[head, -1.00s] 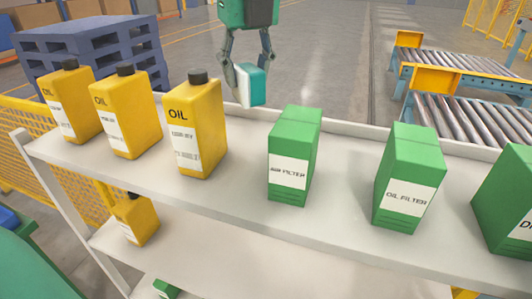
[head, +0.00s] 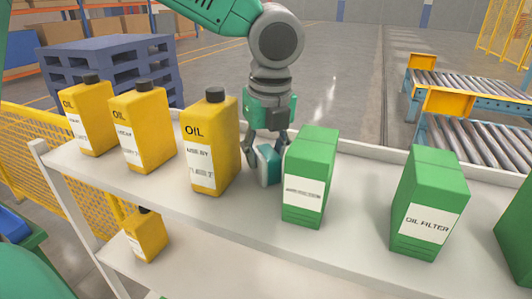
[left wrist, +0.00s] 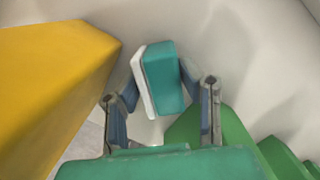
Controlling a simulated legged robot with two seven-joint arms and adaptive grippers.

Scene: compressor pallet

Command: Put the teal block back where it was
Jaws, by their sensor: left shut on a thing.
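The teal block (head: 268,165), teal with a white side, is between the fingers of my left gripper (head: 266,150) in the head view. My left gripper is shut on it, low over the top shelf (head: 240,215), in the gap between the right-hand yellow oil bottle (head: 212,145) and the green air filter box (head: 311,175). The left wrist view shows the block (left wrist: 165,78) tilted between the fingertips (left wrist: 160,95). I cannot tell whether its bottom touches the shelf. My right gripper is not in view.
More yellow oil bottles (head: 142,130) stand to the left on the shelf. A green oil filter box (head: 428,210) stands to the right. Bare shelf lies in front of the gap. Behind are a blue pallet stack (head: 110,75) and a roller conveyor (head: 470,145).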

